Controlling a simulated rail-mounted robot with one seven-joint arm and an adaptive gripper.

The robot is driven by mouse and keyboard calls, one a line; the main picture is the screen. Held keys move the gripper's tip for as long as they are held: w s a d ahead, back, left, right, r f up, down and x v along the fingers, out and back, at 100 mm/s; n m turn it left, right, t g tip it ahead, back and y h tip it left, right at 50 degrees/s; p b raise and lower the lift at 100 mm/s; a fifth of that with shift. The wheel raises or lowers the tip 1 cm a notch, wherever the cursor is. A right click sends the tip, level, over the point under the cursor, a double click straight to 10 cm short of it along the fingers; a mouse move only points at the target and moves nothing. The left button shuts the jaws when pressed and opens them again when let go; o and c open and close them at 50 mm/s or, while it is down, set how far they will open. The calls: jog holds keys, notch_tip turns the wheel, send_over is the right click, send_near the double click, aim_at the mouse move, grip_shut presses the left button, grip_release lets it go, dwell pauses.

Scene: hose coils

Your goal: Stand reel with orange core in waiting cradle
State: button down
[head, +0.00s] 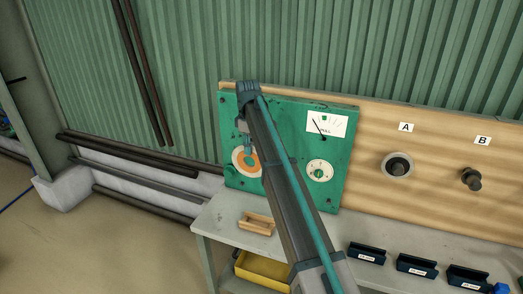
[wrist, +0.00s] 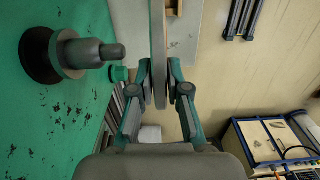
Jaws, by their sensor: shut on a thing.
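The reel with the orange core (head: 238,164) is in front of the green panel, a pale ring around an orange middle. My gripper (head: 248,152) is shut on its upper rim. In the wrist view the reel (wrist: 159,50) shows edge-on as a thin upright disc between both fingers. A dark spindle (wrist: 85,52) on the panel points toward the reel, and a gap shows between its tip and the disc. The waiting cradle, seemingly the small wooden one (head: 257,223), sits empty on the grey bench below. Part of it appears at the top of the wrist view (wrist: 175,8).
Several dark labelled trays (head: 416,265) stand at right on the bench. A yellow bin (head: 262,272) is below.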

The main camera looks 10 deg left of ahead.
jog(key=shift+s+a+p, duration=0.2)
jog(key=shift+s+a, duration=0.1)
jog(key=shift+s, duration=0.7)
jog(key=shift+s+a+p, duration=0.15)
jog(key=shift+s+a, duration=0.1)
jog(key=shift+s, duration=0.75)
